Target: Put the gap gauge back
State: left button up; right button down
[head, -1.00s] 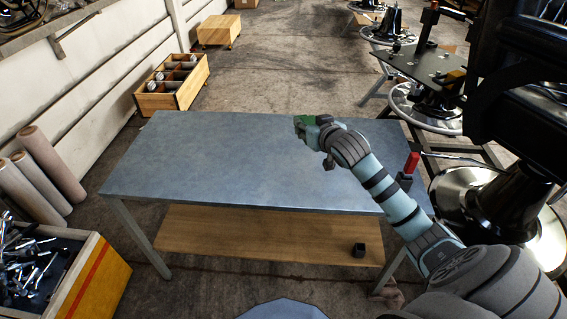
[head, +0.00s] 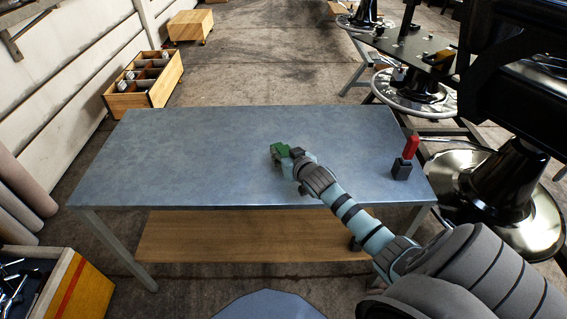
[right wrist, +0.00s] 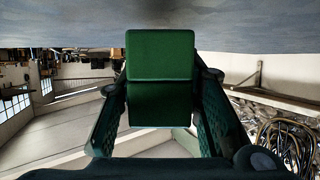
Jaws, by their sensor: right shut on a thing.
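A green block (head: 279,150), which I take to be the gap gauge, is held in my right gripper (head: 288,158). In the right wrist view the green block (right wrist: 160,90) fills the space between the two fingers, which are shut on its sides. In the head view the gripper is over the middle of the blue-grey table top (head: 190,150). I cannot tell how high above the top the block is. My left gripper is not in view.
A dark holder (head: 401,170) with a red piece (head: 411,147) upright in it stands at the table's right end. The rest of the top is clear. A wooden shelf (head: 220,237) lies below. A tool box (head: 70,285) stands at the lower left.

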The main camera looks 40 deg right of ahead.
jog(key=shift+s+f, duration=0.1)
jog(key=shift+f, duration=0.85)
jog(key=shift+f, duration=0.2)
jog(key=c, duration=1.1)
grip_release()
jog(key=shift+r, duration=0.1)
jog(key=shift+r, duration=0.15)
jog(key=p+v, duration=0.4)
jog(key=v, duration=0.8)
